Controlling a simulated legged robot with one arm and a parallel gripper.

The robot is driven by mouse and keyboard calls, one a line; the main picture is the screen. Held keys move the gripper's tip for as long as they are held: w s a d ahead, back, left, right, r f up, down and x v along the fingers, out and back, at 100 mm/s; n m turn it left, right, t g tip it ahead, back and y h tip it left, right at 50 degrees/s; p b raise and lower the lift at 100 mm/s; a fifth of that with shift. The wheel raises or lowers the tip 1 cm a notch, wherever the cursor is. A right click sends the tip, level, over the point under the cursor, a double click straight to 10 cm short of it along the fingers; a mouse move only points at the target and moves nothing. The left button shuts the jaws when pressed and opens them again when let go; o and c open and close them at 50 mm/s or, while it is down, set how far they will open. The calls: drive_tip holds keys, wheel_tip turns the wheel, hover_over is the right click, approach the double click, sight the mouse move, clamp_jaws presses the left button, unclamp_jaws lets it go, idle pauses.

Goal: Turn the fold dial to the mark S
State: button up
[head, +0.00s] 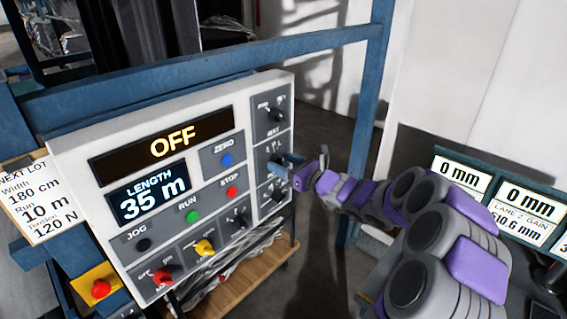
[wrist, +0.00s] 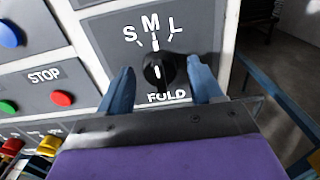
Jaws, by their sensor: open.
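The fold dial (wrist: 159,72) is a black knob on a grey plate, with the word FOLD below it and the marks S, M and L above it. Its white pointer line is upright, in line with the M. My gripper (wrist: 160,88) is open in the wrist view, with one blue finger on each side of the dial; I cannot tell whether they touch it. In the head view my gripper (head: 287,166) is at the right side of the control panel (head: 75,165) and hides most of the fold dial.
Other dials sit above (head: 276,115) and below the fold dial. Red STOP (head: 231,192), green RUN (head: 193,217) and blue ZERO (head: 226,160) buttons are to its left. The display (head: 165,142) reads OFF. A blue post (head: 368,110) stands right of the panel.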

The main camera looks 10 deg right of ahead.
drive_tip(key=shift+w+a, duration=0.2)
drive_tip(key=shift+a, duration=0.05)
drive_tip(key=shift+d, duration=0.25)
drive_tip(key=c, duration=0.4)
drive_tip(key=shift+a, duration=0.1)
drive_tip(key=c, duration=0.6)
drive_tip(key=shift+c, duration=0.2)
